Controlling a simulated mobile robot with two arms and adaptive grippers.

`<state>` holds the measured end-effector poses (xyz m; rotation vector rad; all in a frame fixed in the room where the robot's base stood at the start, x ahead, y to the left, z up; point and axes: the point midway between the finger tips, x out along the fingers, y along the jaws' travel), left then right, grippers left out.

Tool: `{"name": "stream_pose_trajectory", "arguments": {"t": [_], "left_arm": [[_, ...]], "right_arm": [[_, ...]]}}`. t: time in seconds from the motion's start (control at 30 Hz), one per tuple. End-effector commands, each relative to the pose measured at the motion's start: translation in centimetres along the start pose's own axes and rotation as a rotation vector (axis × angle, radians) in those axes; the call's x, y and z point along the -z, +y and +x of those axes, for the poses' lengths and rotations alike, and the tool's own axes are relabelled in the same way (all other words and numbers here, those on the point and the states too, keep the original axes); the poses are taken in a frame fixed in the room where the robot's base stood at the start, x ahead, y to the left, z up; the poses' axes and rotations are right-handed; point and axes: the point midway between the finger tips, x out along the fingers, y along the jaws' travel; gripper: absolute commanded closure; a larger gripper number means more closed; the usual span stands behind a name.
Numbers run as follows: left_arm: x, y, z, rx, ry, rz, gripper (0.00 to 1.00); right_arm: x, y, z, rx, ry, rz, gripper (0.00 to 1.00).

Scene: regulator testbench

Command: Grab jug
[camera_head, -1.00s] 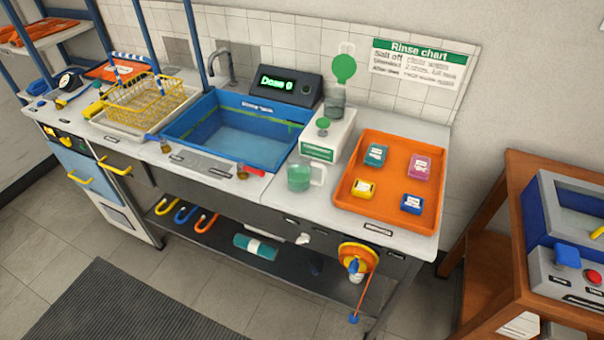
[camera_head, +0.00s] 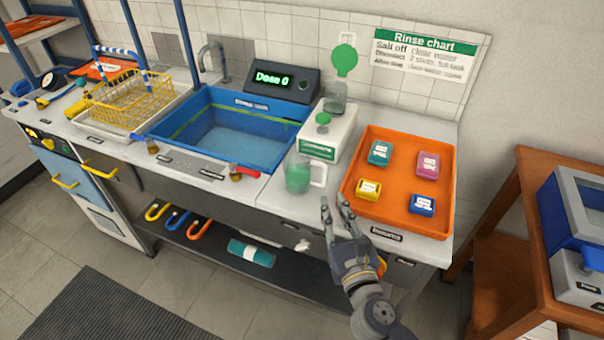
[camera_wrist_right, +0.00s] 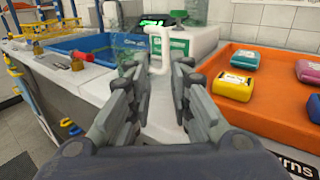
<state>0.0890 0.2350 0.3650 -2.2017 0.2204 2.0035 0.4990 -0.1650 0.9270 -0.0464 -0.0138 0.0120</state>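The jug (camera_head: 297,173) is clear with green contents and a white handle on its right side. It stands upright on the counter (camera_head: 263,215), left of the orange tray. In the right wrist view the jug (camera_wrist_right: 128,48) is ahead, partly behind the left finger, with its white handle between the fingertips in the picture. My left gripper is not in view.
The orange tray (camera_head: 400,185) with several small coloured packs lies right of the jug. A white dispenser (camera_head: 328,130) stands behind it. The blue sink (camera_head: 230,130) and a red-handled valve (camera_head: 245,171) are to the left. A wooden table (camera_head: 500,215) stands at the right.

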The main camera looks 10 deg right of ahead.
Motion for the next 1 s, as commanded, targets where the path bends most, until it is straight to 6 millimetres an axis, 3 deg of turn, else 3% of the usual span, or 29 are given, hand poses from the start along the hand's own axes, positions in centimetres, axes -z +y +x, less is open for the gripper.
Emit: {"name": "stream_pose_trajectory", "arguments": {"t": [0.17,0.4,0.67,1.0], "left_arm": [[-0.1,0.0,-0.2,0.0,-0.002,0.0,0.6],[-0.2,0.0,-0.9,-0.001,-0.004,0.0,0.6],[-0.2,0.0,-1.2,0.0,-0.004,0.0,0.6],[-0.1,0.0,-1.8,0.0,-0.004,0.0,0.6]], "right_arm": [[-0.1,-0.4,0.9,0.018,0.013,0.07,0.81],[0.0,-0.4,4.3,0.018,0.013,0.067,0.81],[0.1,-0.5,6.1,0.018,0.014,0.066,0.81],[0.3,-0.8,10.3,0.017,0.014,0.065,0.81]]}}
